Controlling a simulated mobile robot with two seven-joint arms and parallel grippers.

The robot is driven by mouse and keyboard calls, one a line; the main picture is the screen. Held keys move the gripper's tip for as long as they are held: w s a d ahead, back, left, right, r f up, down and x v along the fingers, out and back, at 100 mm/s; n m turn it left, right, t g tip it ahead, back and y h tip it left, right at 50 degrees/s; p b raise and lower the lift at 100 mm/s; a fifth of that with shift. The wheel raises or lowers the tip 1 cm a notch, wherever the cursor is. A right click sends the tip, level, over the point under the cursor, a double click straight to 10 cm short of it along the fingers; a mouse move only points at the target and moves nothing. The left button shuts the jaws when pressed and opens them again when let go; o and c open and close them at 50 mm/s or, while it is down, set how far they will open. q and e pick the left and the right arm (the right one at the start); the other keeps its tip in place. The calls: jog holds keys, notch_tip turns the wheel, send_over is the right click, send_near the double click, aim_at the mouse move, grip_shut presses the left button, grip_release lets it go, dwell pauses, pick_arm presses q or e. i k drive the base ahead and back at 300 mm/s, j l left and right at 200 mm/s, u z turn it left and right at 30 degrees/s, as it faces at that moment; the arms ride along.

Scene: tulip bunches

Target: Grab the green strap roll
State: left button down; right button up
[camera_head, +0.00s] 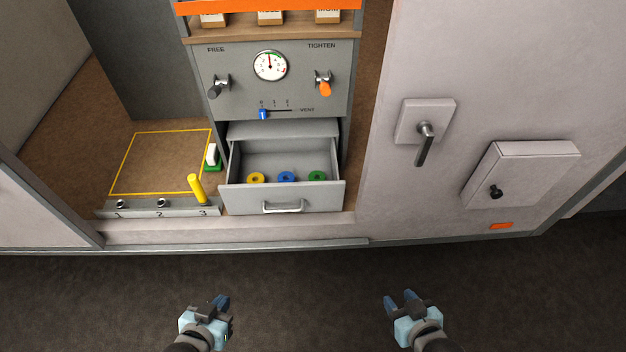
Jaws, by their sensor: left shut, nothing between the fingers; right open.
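The green strap roll (317,176) lies in the open drawer (335,199), at the right end of a row of three rolls. A blue roll (287,177) lies in the middle and a yellow roll (256,178) at the left. My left gripper (222,303) is shut and empty, low in the picture over the dark floor. My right gripper (399,298) is open and empty, also over the floor. Both are well apart from the drawer.
The drawer has a front handle (283,207). Above it is a grey panel with a gauge (270,65), levers and a blue slider (263,114). A yellow peg (197,188) stands left of the drawer. A door handle (424,146) juts out at the right. The floor in front is clear.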

aim_at(314, 175)
jog(key=i+j+u, duration=0.15)
jog(key=i+j, duration=0.4)
jog(key=j, duration=0.15)
jog(key=i+j+u, duration=0.1)
jog(key=i+j, duration=0.45)
jog(key=j, duration=0.1)
